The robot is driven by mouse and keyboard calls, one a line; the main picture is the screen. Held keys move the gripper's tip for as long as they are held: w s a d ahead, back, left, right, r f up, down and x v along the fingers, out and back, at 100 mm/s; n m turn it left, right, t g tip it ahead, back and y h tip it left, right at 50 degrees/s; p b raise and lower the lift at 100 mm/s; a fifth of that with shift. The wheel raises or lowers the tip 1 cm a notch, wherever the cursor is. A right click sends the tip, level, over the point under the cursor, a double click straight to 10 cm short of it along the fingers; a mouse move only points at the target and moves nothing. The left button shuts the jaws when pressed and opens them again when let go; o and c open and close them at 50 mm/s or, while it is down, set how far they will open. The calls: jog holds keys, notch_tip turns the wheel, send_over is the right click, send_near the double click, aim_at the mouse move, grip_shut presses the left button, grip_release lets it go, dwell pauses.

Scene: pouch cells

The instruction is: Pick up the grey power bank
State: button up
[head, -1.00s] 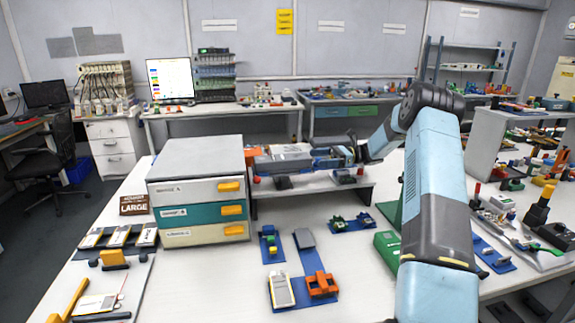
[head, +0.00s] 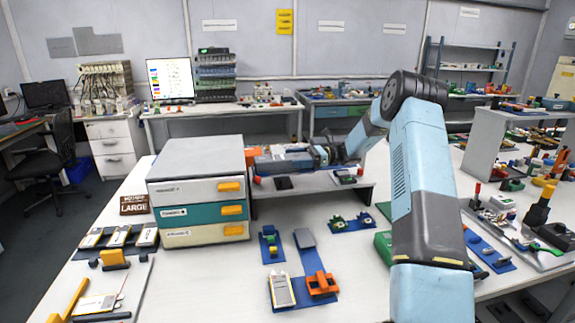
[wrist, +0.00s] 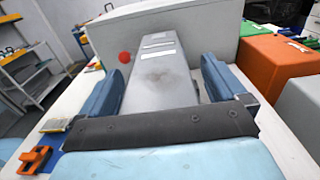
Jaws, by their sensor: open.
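The grey power bank (wrist: 162,72) is a long light-grey slab with white labels and a dark smudge on its top. In the wrist view it lies lengthwise between the two blue fingers of my gripper (wrist: 165,82). The fingers stand apart on either side of it, with a visible gap at least on the right. In the head view my gripper (head: 285,161) is over the raised shelf (head: 325,184), right of the drawer cabinet, and hides most of the power bank.
The drawer cabinet (head: 200,152) stands close beyond the fingertips. An orange box (wrist: 268,62) and a green box (wrist: 268,28) are at the right in the wrist view. A red knob (wrist: 125,57) is beside the power bank. An orange clamp (head: 322,285) lies on the bench below.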

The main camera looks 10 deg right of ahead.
jog(key=shift+c, duration=0.2)
jog(key=c, duration=1.3)
jog(key=shift+r, duration=0.1)
